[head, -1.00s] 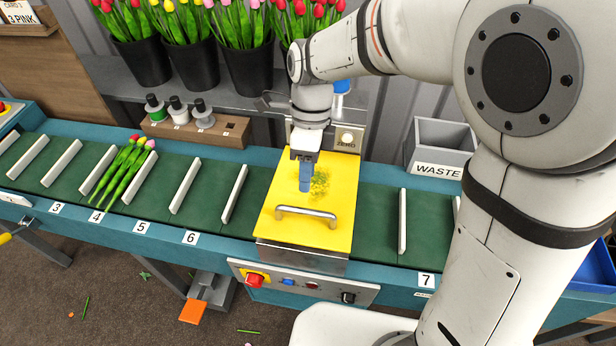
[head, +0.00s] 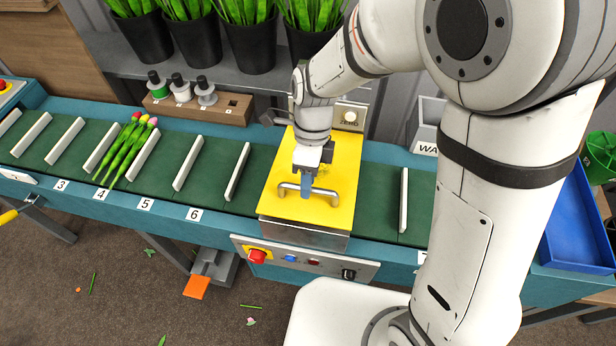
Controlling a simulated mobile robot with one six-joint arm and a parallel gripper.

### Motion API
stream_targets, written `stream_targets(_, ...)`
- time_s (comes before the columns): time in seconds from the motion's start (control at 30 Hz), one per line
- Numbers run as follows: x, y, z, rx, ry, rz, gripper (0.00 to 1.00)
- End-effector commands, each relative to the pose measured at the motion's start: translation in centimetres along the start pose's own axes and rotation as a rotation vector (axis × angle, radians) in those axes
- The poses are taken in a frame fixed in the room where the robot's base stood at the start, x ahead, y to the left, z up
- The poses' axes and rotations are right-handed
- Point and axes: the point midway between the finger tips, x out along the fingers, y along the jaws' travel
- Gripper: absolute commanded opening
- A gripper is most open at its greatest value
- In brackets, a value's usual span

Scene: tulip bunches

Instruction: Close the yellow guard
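The yellow guard (head: 337,212) is a flat lid with a metal bar handle (head: 328,194) near its front edge. It lies flat over the metal housing (head: 303,236) on the conveyor. The arm and gripper hide part of the guard's rear and middle.
The green conveyor (head: 212,185) has white dividers, with a tulip bunch (head: 126,150) at left. Buttons sit on the front control panel (head: 303,259). A blue tray (head: 580,225) is at right.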

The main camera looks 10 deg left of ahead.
Motion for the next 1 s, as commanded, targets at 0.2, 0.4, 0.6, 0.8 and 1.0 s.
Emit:
stream_targets(0.2, 0.0, 0.0, 0.0, 0.0, 0.0, 0.0, 0.13)
stream_targets(0.4, 0.0, 0.0, 0.0, 0.0, 0.0, 0.0, 0.0)
stream_targets(0.6, -0.1, 0.0, 0.0, 0.0, 0.0, 0.0, 0.0)
stream_targets(0.8, 0.4, 0.0, 0.0, 0.0, 0.001, 0.001, 0.0)
stream_targets(1.0, 3.1, 0.0, 0.0, 0.001, 0.003, 0.005, 0.0)
